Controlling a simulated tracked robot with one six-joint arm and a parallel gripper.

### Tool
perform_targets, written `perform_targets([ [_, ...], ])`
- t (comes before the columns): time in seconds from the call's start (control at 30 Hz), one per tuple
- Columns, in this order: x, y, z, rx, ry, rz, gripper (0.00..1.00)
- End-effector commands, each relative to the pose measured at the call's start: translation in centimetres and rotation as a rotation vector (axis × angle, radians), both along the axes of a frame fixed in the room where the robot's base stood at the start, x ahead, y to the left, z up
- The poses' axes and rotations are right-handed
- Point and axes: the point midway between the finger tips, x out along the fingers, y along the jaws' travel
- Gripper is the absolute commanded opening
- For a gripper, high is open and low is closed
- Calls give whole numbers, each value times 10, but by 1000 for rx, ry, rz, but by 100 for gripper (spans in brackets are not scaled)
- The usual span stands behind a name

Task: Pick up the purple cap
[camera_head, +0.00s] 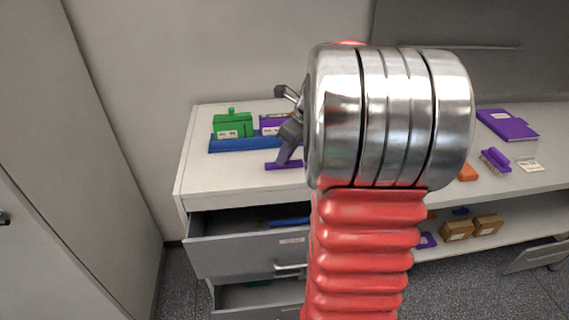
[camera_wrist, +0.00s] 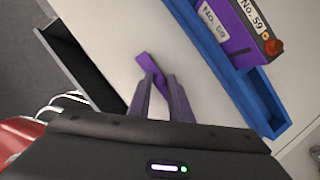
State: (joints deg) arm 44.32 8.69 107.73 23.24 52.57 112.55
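The purple cap (camera_head: 282,166) is a flat bar lying on the white worktop, in front of the blue tray. In the wrist view the cap (camera_wrist: 147,62) lies at my fingertips, and its near end reaches between them. My gripper (camera_wrist: 160,77) points down at it with its two fingers apart, so it looks open. Whether a finger touches the cap I cannot tell. In the head view my gripper (camera_head: 284,160) is over the cap, partly hidden by my wrist.
The blue tray (camera_head: 232,145) holds a green block (camera_head: 232,125) and a purple block (camera_head: 272,124) labelled 59. An open drawer (camera_head: 230,256) juts out below the worktop. A purple book (camera_head: 507,125) and a brush (camera_head: 495,160) lie at the right.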

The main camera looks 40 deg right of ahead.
Motion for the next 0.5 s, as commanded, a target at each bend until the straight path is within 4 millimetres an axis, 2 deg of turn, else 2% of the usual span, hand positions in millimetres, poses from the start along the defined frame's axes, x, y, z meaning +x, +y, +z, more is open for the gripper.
perform_targets([
  [0.03, 0, 0, 0, 0, 0, 0, 14],
  [0.23, 0, 0, 0, 0, 0, 0, 0],
  [0.5, 0, 0, 0, 0, 0, 0, 0],
])
